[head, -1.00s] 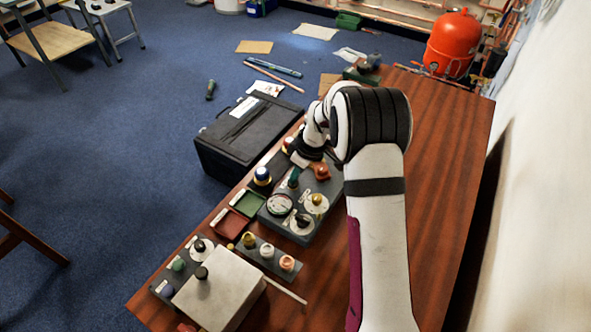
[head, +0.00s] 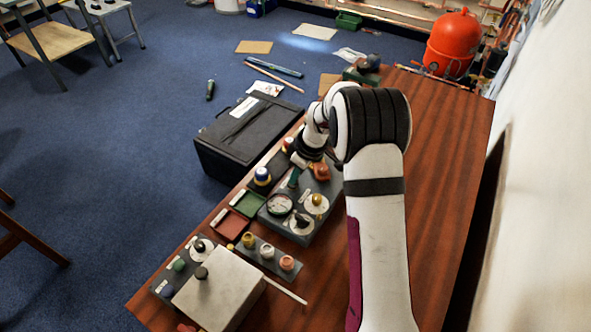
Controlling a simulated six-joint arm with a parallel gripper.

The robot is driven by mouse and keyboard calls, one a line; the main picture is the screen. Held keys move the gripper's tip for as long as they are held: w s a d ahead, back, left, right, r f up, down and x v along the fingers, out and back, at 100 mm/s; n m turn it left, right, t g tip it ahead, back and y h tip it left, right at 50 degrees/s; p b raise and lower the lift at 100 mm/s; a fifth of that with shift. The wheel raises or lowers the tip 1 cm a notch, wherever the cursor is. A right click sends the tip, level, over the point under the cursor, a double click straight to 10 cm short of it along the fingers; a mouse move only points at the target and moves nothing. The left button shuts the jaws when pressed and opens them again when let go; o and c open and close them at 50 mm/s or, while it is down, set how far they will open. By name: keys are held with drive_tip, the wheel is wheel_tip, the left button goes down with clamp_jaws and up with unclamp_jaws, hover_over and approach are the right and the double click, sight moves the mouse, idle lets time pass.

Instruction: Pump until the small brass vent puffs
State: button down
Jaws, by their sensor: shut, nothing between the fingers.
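My gripper (head: 299,166) is at the far part of a dark panel (head: 262,219) on the wooden bench. It is shut and empty. Its tip is right above or on a small teal-green upright piece (head: 293,179); I cannot tell whether they touch. A round white-faced gauge (head: 279,204) sits on the panel nearer to me. A small brass-coloured knob (head: 317,200) stands on a pale disc to its right. An orange-copper fitting (head: 321,172) stands right of my gripper. I cannot tell which piece is the vent, and no puff shows.
A blue-and-white capped piece (head: 262,176) stands left of my gripper. Red (head: 231,227) and green (head: 248,204) trays lie along the left edge. A metal box (head: 222,293) and a strip with several knobs (head: 252,257) are nearer. The bench's right side is clear.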

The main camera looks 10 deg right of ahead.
drive_tip(key=w+a+v, duration=0.1)
drive_tip(key=v, duration=1.2)
drive_tip(key=shift+s+d+r, duration=0.15)
drive_tip(key=shift+r, duration=0.45)
hover_over(305, 193)
drive_tip(key=w+a, duration=0.2)
wheel_tip(305, 193, down, 11)
drive_tip(key=shift+r, duration=0.1)
drive_tip(key=shift+w+f, duration=0.1)
drive_tip(key=shift+f, duration=0.4)
idle(0.3)
wheel_tip(305, 193, down, 2)
idle(0.5)
drive_tip(key=shift+s+f, duration=0.15)
drive_tip(key=shift+s, duration=0.05)
idle(0.6)
